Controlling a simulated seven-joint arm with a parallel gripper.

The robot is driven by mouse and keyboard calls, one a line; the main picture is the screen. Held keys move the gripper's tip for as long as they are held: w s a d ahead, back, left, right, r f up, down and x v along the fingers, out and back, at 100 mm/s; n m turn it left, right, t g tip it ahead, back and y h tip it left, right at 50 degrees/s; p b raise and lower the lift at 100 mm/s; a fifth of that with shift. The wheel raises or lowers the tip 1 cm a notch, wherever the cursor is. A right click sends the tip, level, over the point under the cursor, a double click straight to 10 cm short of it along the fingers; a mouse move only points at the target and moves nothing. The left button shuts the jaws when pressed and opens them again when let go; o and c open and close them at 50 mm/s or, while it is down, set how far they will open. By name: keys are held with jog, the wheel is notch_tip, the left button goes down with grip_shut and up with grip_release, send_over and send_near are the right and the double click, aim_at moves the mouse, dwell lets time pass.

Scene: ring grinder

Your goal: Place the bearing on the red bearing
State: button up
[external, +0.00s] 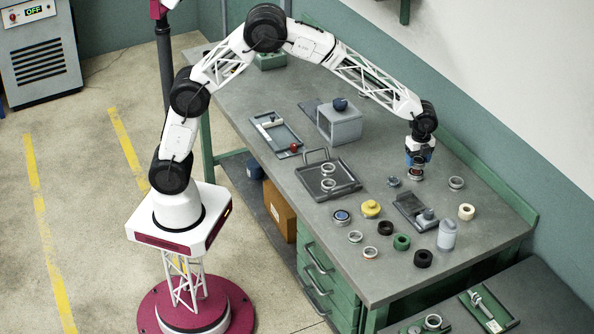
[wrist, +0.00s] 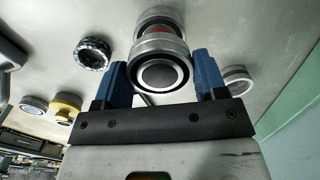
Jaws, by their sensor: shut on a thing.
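My gripper (external: 417,160) is low over the far right part of the bench, its blue fingers pointing down. In the wrist view my gripper (wrist: 161,68) is shut on a silver bearing (wrist: 163,50) with a dark centre, between the two blue fingers. The red bearing (wrist: 159,29) shows as a red band just beyond the held bearing, above a silver ring, and is mostly hidden by it. In the external view a small reddish and dark stack (external: 416,174) shows under the fingers. I cannot tell whether the two bearings touch.
A ribbed ring (external: 393,181) lies left of my gripper and a silver ring (external: 456,183) lies to its right. A grey box (external: 340,125) is farther left.

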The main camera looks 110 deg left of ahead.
aim_at(418, 159)
jog(key=shift+f, duration=1.45)
jog(key=shift+f, duration=0.15)
jog(key=o, duration=1.2)
notch_tip(418, 159, up, 12)
jog(key=shift+r, duration=0.15)
